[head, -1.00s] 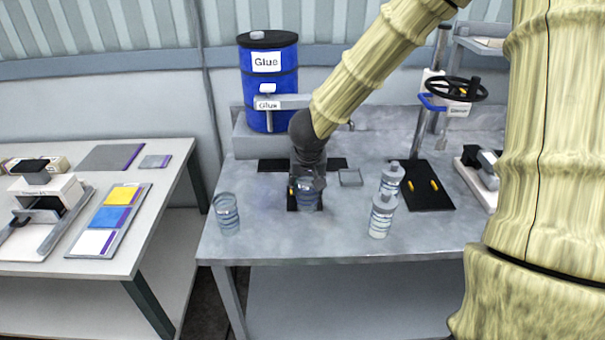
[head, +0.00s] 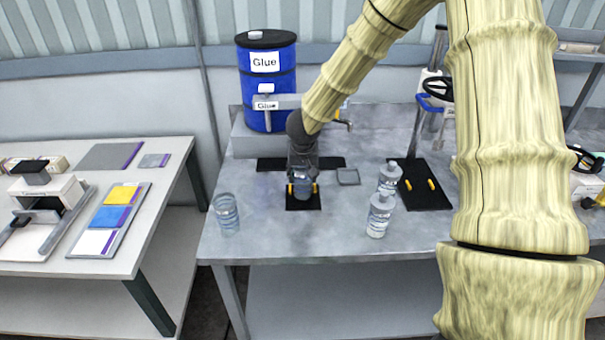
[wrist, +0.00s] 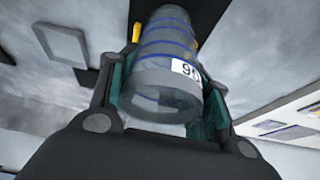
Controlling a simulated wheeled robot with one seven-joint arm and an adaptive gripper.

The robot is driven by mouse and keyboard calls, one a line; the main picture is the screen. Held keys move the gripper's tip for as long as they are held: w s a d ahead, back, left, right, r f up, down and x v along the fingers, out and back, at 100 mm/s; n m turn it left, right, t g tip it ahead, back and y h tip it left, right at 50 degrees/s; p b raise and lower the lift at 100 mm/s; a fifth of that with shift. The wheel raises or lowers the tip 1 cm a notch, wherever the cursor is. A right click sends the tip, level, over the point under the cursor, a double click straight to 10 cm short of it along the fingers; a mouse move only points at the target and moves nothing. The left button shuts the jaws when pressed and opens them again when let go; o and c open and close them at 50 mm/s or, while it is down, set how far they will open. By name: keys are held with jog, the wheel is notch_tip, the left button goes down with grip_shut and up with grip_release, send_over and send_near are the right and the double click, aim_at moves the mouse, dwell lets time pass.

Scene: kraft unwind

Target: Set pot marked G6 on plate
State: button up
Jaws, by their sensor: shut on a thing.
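My gripper (head: 303,180) is shut on a clear ribbed pot with blue rings (head: 303,188). In the wrist view the pot (wrist: 165,70) lies between the two fingers, and its white label (wrist: 186,70) appears upside down, with characters that may be G6. In the head view the pot is over a small black plate (head: 303,204) on the grey table, with yellow pieces on both sides of it. I cannot tell whether the pot touches the plate. In the wrist view a yellow piece (wrist: 137,32) shows beside the pot.
Another clear ribbed pot (head: 227,217) stands at the table's left front. Two capped bottles (head: 379,215) stand to the right. Behind are a blue Glue drum (head: 268,80) and a small grey square (head: 348,177). A black plate (head: 425,198) lies further right.

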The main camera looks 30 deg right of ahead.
jog(key=shift+f, duration=0.15)
jog(key=shift+f, duration=0.15)
jog(key=o, duration=1.1)
jog(key=shift+c, duration=0.2)
jog(key=shift+s+a+r, duration=0.1)
jog(key=shift+r, duration=0.55)
jog(key=v, duration=1.1)
jog(key=shift+p, duration=0.4)
jog(key=shift+s, duration=0.1)
